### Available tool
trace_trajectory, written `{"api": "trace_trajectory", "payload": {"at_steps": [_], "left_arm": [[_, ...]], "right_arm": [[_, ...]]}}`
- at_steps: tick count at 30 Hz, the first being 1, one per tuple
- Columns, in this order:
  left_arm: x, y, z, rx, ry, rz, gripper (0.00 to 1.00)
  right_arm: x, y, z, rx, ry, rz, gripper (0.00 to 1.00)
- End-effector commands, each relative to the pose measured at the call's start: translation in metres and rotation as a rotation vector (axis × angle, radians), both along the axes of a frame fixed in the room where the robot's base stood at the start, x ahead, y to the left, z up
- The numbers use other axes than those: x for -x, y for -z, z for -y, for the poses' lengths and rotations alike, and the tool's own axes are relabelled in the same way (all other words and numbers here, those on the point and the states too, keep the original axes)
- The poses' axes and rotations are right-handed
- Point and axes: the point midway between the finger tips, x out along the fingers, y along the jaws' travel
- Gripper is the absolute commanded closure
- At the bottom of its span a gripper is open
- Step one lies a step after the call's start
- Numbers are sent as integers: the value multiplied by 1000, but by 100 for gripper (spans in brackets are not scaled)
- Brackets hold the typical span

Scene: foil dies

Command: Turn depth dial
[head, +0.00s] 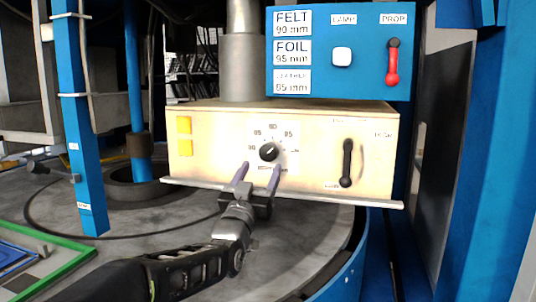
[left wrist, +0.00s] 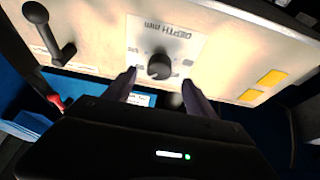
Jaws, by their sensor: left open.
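The depth dial (head: 268,152) is a small black knob on a white scale plate on the front of a cream box. In the left wrist view the dial (left wrist: 159,66) shows between and beyond the fingertips, with "DEPTH mm" printed beside it. My left gripper (head: 258,178) is open and empty, just below and in front of the dial, with its fingers pointing at the panel. In the left wrist view the left gripper (left wrist: 160,85) has one finger on each side of the dial's line; contact is not visible. My right gripper is not in view.
A black lever (head: 347,163) is on the same panel to the right, and yellow labels (head: 184,137) are at its left. A metal ledge (head: 300,194) runs along the box's lower edge. Above is a blue panel (head: 365,85) with a red-handled lever (head: 392,65). A blue post (head: 80,120) stands left.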

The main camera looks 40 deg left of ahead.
Motion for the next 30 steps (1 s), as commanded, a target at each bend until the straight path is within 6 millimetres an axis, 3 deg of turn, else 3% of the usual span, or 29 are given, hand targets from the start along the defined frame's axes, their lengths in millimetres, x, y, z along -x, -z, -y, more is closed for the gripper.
{"api": "trace_trajectory", "payload": {"at_steps": [15,26,30], "left_arm": [[-59,-27,-20,1,0,-2,36],[-65,-28,-23,0,0,-1,36],[-65,-28,-23,0,0,-1,45]], "right_arm": [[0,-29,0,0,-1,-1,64],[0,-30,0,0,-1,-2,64],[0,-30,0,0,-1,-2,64]]}}
